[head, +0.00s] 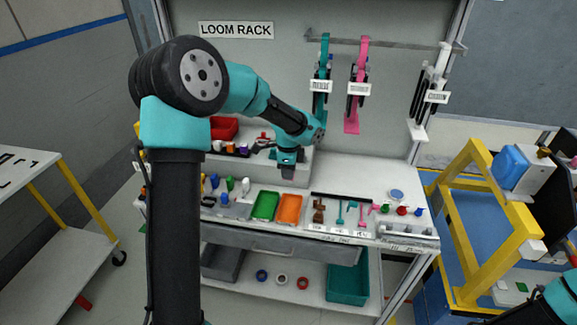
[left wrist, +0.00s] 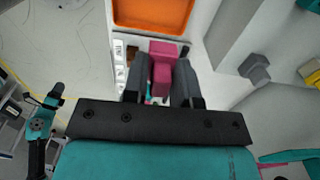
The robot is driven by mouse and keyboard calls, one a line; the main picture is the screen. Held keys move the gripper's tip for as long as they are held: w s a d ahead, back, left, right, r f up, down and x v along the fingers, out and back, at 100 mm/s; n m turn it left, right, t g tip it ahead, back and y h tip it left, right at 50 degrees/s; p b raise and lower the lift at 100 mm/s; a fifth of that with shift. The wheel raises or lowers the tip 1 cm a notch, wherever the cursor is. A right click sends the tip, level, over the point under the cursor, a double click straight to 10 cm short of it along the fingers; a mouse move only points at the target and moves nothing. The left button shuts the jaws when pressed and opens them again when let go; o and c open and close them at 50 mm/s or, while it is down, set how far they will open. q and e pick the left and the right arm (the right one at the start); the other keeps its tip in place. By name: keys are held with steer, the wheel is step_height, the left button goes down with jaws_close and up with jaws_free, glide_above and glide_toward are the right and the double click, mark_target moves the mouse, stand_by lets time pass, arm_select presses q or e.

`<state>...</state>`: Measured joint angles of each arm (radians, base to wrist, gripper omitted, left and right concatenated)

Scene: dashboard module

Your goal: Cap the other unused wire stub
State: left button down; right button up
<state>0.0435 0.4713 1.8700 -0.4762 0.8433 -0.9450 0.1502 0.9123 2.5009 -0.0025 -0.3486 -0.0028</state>
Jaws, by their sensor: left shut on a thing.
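My left gripper (head: 287,172) hangs over the back of the bench, in front of the raised shelf. In the left wrist view its two dark fingers (left wrist: 162,88) are shut on a magenta piece (left wrist: 162,62) with a wider end. That piece cannot be made out in the head view. Small green (head: 385,208), red (head: 402,210) and blue (head: 419,211) pieces stand at the bench's right end. I cannot tell any wire stub or its cap for certain. Only a teal part of my right arm shows at the lower right; its gripper is out of view.
A green tray (head: 265,205) and an orange tray (head: 289,208) lie on the bench. Small tools lie right of them. A red bin (head: 224,128) stands on the raised shelf. Teal and pink looms (head: 357,80) hang on the rack. A yellow frame (head: 465,225) stands at the right.

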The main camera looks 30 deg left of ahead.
stand_by(0.5)
arm_select(q)
steer(key=w+d+f, duration=0.1)
steer(key=w+d, duration=0.1)
steer(key=d, duration=0.5)
steer(key=w+d+f, duration=0.2)
steer(key=d, duration=0.5)
glide_above(363, 224)
step_height(363, 224, down, 3)
steer(key=shift+w+r, duration=0.1)
steer(key=shift+r, duration=0.1)
steer(key=shift+f, duration=0.15)
steer(key=shift+f, duration=2.75)
steer(key=shift+a+f, duration=0.1)
steer(key=shift+f, duration=1.2)
steer(key=c, duration=0.8)
jaws_free()
